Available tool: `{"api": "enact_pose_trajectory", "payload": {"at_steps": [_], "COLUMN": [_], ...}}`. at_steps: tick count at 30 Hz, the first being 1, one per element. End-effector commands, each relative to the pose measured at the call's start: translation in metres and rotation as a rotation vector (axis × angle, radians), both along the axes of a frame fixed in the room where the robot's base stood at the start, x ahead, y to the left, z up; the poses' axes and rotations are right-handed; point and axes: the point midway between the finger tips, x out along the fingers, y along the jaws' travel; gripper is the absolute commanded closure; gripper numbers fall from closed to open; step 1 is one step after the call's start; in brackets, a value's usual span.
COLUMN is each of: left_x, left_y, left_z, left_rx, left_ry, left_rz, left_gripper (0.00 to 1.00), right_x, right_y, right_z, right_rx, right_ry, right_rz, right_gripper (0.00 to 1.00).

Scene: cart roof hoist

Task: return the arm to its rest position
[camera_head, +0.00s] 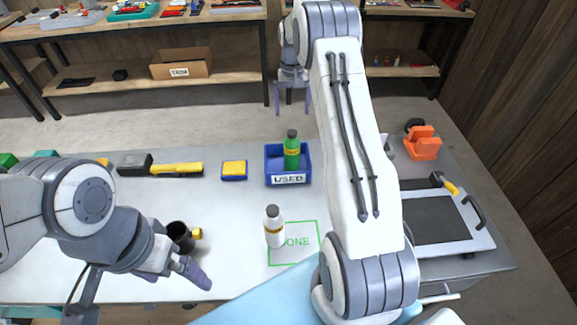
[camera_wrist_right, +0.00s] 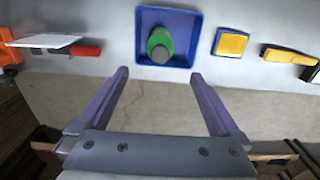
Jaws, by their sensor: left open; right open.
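My right arm reaches up and over the cart top. Its gripper (camera_head: 292,100) hangs fingers down beyond the cart's far edge, open and empty. In the right wrist view the spread purple fingers (camera_wrist_right: 162,78) have bare floor between them. The blue USED bin (camera_head: 275,181) holds a green bottle (camera_head: 292,148), upright. The bin (camera_wrist_right: 142,54) and bottle (camera_wrist_right: 160,42) also show ahead of the fingers in the wrist view. A white bottle (camera_head: 274,230) with a dark cap stands at the left edge of the green DONE square (camera_head: 308,256). My left gripper (camera_head: 180,280) is open and empty at the lower left.
A black cup (camera_head: 179,234) with a yellow part stands near my left gripper. A yellow-black tool (camera_head: 178,169), a yellow block (camera_head: 234,170) and an orange item (camera_head: 422,144) lie on the top. A workbench (camera_head: 150,32) stands behind, across open floor.

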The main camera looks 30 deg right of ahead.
Motion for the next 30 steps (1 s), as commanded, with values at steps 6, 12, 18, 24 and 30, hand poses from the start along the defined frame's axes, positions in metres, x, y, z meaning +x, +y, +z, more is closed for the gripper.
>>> {"api": "enact_pose_trajectory", "payload": {"at_steps": [6, 12, 18, 24, 30], "left_x": [0.000, 0.000, 0.000, 0.000, 0.000], "left_y": [0.000, 0.000, 0.000, 0.000, 0.000], "left_z": [0.000, 0.007, 0.019, 0.029, 0.033], "left_rx": [0.000, 0.000, 0.000, 0.000, 0.000], "left_ry": [0.000, 0.000, 0.000, 0.000, 0.000], "left_rz": [0.000, 0.000, 0.001, 0.002, 0.002], "left_gripper": [0.00, 0.00, 0.00, 0.00, 0.00], "right_x": [0.000, -0.001, -0.001, -0.001, 0.000], "right_y": [0.000, 0.000, 0.000, 0.000, 0.000], "right_z": [0.000, -0.016, -0.050, -0.083, -0.101], "right_rx": [0.000, 0.002, 0.002, 0.001, 0.000], "right_ry": [0.001, 0.005, 0.006, 0.003, 0.001], "right_rz": [0.000, 0.000, 0.000, 0.000, 0.000], "right_gripper": [0.00, 0.00, 0.00, 0.00, 0.00]}}
